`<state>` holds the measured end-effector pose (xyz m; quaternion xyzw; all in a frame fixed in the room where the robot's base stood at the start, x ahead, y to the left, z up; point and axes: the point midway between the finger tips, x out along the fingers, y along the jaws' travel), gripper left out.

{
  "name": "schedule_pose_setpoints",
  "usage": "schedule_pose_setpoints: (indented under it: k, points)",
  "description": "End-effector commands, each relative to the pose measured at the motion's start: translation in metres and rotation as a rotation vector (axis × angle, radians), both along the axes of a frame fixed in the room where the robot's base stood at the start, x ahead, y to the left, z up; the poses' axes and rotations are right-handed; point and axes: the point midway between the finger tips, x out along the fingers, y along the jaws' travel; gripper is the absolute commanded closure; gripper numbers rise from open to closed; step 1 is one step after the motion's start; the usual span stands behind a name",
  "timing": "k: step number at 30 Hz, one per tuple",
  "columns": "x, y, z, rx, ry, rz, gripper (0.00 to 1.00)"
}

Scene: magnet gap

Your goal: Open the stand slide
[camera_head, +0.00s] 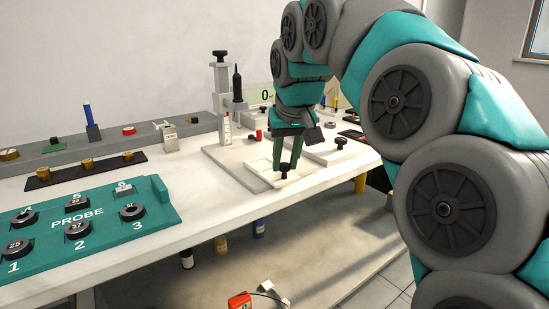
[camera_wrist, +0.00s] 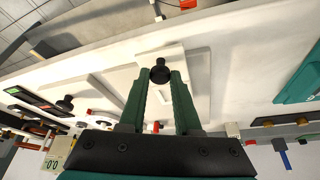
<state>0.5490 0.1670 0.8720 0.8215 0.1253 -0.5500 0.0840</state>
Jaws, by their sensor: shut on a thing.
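My gripper (camera_head: 286,166) reaches down over the right part of the white bench, its two green fingers pointing at the bench top. A black knob (camera_head: 284,172) sits at its fingertips, on a pale flat plate (camera_head: 258,166) that I take for the stand slide. In the wrist view the gripper (camera_wrist: 160,80) is shut on the black knob (camera_wrist: 160,70), with a finger on each side. The stand (camera_head: 220,95), a pale upright column with a black probe (camera_head: 238,85), stands behind and left of the gripper. My fingers partly hide the plate.
A teal PROBE tray (camera_head: 78,220) with several dark rings lies at the front left. A dark strip (camera_head: 85,170) with brass knobs lies behind it. Another black knob (camera_head: 341,142) on a pale block stands right of my gripper. The bench's front edge (camera_head: 230,217) is close.

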Motion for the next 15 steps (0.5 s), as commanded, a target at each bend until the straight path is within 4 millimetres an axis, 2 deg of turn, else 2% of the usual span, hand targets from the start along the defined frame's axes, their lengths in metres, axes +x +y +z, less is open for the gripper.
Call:
schedule_pose_setpoints:
  k: [12, 13, 15]
  points:
    - [-0.0050, -0.0041, 0.0007, 0.001, -0.002, -0.001, 1.00]
    - [-0.0049, -0.0041, 0.0007, 0.001, -0.003, -0.001, 0.67]
    - [-0.0049, -0.0041, 0.0007, 0.001, -0.002, -0.001, 0.59]
